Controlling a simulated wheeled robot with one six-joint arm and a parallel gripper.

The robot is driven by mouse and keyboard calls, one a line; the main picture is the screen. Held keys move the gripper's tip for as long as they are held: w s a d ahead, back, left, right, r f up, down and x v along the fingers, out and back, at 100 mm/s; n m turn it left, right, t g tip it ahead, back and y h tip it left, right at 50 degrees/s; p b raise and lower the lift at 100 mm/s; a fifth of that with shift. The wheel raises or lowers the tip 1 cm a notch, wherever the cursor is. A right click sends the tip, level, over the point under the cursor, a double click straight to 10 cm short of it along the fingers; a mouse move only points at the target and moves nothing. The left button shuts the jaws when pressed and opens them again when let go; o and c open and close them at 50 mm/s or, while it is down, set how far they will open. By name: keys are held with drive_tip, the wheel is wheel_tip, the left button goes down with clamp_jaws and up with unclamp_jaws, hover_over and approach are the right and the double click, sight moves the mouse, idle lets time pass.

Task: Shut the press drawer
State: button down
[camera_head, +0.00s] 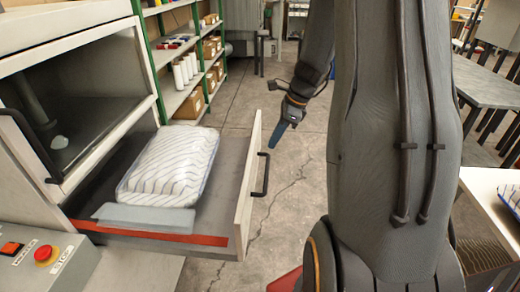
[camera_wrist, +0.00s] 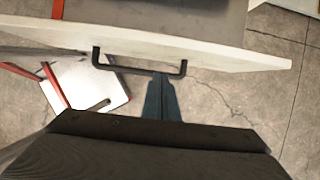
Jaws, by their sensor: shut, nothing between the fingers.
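The press drawer (camera_head: 246,190) is pulled out from the press, with a black handle (camera_head: 262,174) on its pale front panel. A striped pillow (camera_head: 172,168) in a clear wrap lies in the drawer, beside a flat grey flap (camera_head: 143,218). My gripper (camera_head: 277,133) is shut and empty, in front of the drawer front with its fingers pointing down. In the wrist view, my closed fingers (camera_wrist: 160,80) show close to the handle (camera_wrist: 135,70); I cannot tell whether they touch it.
The press body (camera_head: 75,95) stands at left, with a control panel and red stop button (camera_head: 46,254) in front. Green-framed shelves (camera_head: 185,75) stand behind. A table with a striped item (camera_head: 510,198) is at right. Cracked concrete floor is clear beyond the drawer.

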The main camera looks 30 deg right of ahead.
drive_tip(key=p+x, duration=0.2)
drive_tip(key=x, duration=0.7)
drive_tip(key=shift+a+f, duration=0.15)
drive_tip(key=shift+f, duration=0.2)
drive_tip(key=shift+w, duration=0.2)
